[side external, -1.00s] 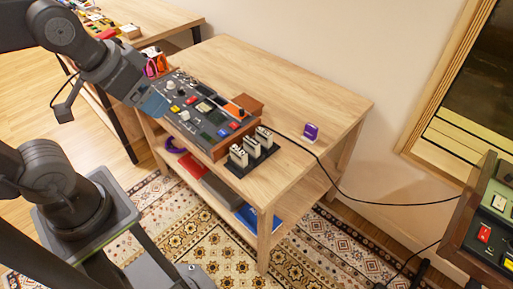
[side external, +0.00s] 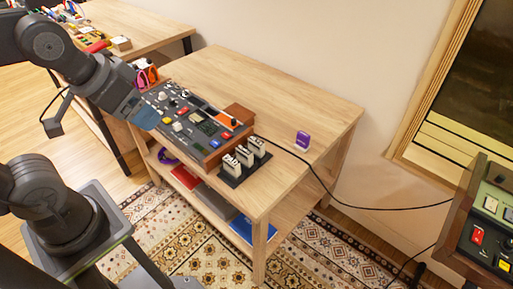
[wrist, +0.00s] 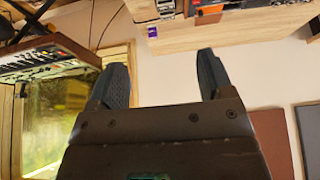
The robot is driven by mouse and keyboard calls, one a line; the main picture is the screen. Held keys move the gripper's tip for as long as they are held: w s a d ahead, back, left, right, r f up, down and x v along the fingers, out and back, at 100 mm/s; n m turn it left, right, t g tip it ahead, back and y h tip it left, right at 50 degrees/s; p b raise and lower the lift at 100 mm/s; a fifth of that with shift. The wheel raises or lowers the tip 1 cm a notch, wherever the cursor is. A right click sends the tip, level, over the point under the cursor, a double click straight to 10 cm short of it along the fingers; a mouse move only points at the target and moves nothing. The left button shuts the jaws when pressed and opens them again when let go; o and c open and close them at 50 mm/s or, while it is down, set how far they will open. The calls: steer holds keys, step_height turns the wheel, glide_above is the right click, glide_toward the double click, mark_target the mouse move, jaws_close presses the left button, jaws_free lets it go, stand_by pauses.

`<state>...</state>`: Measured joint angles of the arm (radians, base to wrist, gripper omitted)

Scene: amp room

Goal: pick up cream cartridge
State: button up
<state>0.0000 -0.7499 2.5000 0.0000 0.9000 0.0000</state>
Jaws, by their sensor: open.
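Cream cartridges stand upright in a small black rack on the wooden table, in front of the console. One is at the near left (side external: 230,165), one in the middle (side external: 244,155) and one at the far right (side external: 257,146). The black rack (side external: 233,182) sits near the table's front edge. My gripper (side external: 145,118) is at the console's left end, left of the rack and apart from the cartridges. In the wrist view my gripper (wrist: 165,72) is open, with nothing between its fingers. The rack and cartridges show small at the top there.
A console with knobs and buttons (side external: 196,118) lies between my gripper and the rack. A purple block (side external: 303,140) stands on the table (side external: 285,95) to the right, with a black cable (side external: 318,180) nearby. The table's back right is clear. Another console (side external: 480,235) is at far right.

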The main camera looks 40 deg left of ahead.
stand_by(0.3)
steer(key=c, duration=0.4)
